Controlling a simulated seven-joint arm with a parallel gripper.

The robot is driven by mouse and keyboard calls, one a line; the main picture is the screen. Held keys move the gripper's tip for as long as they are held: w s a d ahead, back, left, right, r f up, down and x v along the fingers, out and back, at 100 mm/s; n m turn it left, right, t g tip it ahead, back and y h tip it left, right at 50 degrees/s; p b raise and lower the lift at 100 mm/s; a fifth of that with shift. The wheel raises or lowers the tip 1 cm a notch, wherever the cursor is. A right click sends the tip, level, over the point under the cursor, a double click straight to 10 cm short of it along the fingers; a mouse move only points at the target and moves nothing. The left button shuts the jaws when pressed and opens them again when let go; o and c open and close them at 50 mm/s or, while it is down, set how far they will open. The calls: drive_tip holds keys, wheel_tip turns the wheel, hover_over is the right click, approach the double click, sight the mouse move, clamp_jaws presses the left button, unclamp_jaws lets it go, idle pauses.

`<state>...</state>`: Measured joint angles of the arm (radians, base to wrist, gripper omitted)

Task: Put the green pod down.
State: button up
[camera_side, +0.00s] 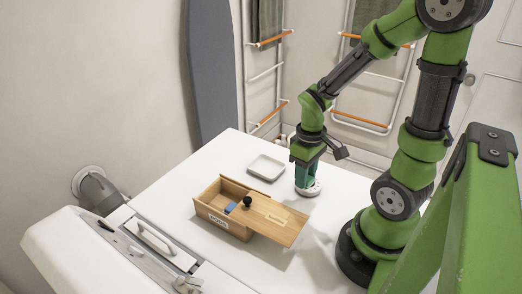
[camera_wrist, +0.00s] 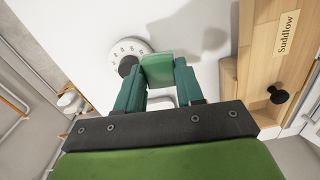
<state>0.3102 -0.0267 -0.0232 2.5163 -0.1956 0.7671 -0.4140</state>
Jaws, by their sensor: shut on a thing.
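The green pod (camera_wrist: 157,68) shows in the wrist view as a pale green block between the two teal fingers. My gripper (camera_wrist: 159,82) is shut on it. In the side view my gripper (camera_side: 306,178) points down over the right part of the white table, beside the round white dial (camera_side: 310,190). The pod cannot be made out in the side view. The dial also shows in the wrist view (camera_wrist: 118,54), just left of the pod. I cannot tell how far the pod is above the table.
A wooden box (camera_side: 212,213) with a partly slid lid (camera_side: 280,224) and black knob (camera_side: 247,200) stands left of my gripper. A blue pod (camera_side: 230,208) lies inside. A pale square dish (camera_side: 265,167) sits behind the box. The table (camera_side: 180,190) is bare left of the box.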

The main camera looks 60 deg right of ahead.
drive_tip(key=shift+s+f+n, duration=0.2)
drive_tip(key=shift+f+n, duration=0.1)
hover_over(266, 169)
drive_tip(key=shift+s+f, duration=0.15)
drive_tip(key=shift+f, duration=2.35)
drive_tip(key=shift+f, duration=0.2)
drive_tip(key=o, duration=0.7)
drive_tip(key=shift+o, duration=0.2)
drive_tip(key=shift+r, duration=0.1)
